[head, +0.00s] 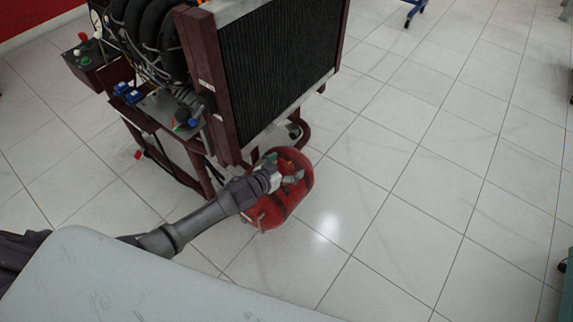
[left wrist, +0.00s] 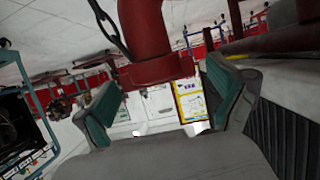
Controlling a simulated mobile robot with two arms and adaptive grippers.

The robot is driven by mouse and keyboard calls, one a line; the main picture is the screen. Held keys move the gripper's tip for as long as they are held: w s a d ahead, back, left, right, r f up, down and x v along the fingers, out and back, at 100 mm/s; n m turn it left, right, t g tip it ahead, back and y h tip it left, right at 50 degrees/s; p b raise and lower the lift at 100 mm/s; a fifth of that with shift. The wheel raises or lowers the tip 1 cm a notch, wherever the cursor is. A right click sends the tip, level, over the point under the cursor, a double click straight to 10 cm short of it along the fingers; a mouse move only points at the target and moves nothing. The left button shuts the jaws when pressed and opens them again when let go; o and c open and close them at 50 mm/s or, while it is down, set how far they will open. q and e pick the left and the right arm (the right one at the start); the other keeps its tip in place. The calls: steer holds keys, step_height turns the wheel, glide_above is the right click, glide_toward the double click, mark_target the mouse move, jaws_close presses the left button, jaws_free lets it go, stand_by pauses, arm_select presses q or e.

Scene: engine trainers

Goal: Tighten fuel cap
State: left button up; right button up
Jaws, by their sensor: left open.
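A red rounded fuel tank (head: 268,211) is below the dark radiator of the engine trainer (head: 212,85) in the head view. My left gripper (head: 291,178) is over the tank and hides part of it. In the left wrist view the left gripper (left wrist: 163,90) is open, with one teal pad on each side. A red neck-like part with a wider rim (left wrist: 155,70) shows between and beyond the fingers. I cannot tell whether this is the fuel cap or whether the fingers touch it. The cap is not clear in the head view. My right gripper is not in view.
The trainer's dark red frame and radiator (head: 275,60) stand close above the tank. A curved dark red tube (head: 303,135) is just behind it. The tiled floor (head: 400,215) to the right is clear. A blue-legged stand (head: 414,12) is at the top.

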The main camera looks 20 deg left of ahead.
arm_select(q)
steer(key=shift+s+a, duration=0.1)
steer(key=shift+s, duration=0.15)
steer(key=v, duration=1.1)
steer(key=shift+s+r, duration=0.15)
steer(key=shift+r, duration=0.05)
